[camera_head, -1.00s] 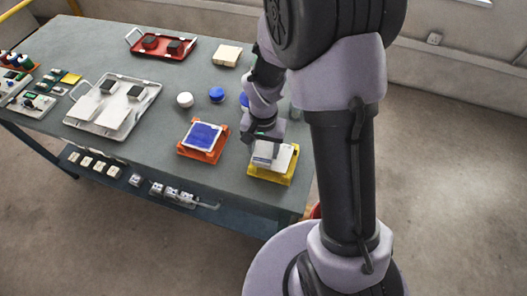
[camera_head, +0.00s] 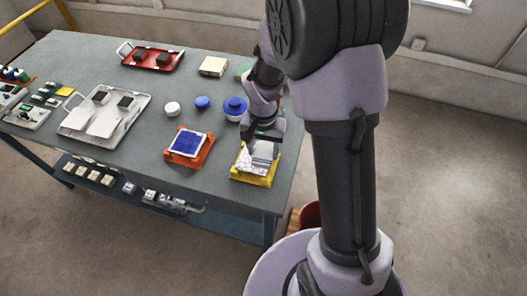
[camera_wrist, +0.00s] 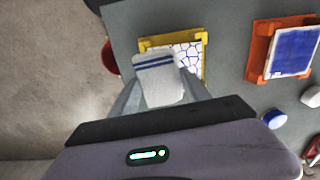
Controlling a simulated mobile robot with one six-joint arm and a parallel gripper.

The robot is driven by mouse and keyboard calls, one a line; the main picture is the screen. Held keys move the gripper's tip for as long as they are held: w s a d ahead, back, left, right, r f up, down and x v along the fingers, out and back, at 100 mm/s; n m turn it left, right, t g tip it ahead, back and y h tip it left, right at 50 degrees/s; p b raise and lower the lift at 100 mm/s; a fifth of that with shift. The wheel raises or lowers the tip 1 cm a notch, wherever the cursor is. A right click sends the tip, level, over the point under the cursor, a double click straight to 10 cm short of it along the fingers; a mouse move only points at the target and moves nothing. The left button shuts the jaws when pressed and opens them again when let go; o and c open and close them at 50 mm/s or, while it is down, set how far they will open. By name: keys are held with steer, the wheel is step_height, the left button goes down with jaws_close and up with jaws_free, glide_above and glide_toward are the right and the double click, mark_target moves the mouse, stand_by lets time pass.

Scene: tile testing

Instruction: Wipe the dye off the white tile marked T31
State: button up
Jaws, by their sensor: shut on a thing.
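A white tile with a web of dark bluish crack lines (camera_head: 243,161) sits in a yellow holder (camera_head: 250,179) near the table's front right corner. It also shows in the wrist view (camera_wrist: 190,56). My gripper (camera_head: 264,139) is shut on a white cloth pad with blue stripes (camera_wrist: 158,82). The pad (camera_head: 264,153) is over the tile and hides part of it; I cannot tell whether it touches. A tile with a solid blue face (camera_head: 188,143) sits in an orange holder (camera_head: 174,158) to the left. I cannot read a T31 mark on either tile.
A white round jar (camera_head: 172,109), a blue lid (camera_head: 202,103) and a blue-and-white container (camera_head: 235,112) stand behind the holders. A white tray (camera_head: 75,133), a red tray (camera_head: 174,66) and a beige stack (camera_head: 213,66) are farther off. A red bucket (camera_head: 310,214) stands beside the table.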

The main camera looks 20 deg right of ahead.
steer(key=shift+r+p, duration=1.2)
steer(key=shift+r, duration=0.65)
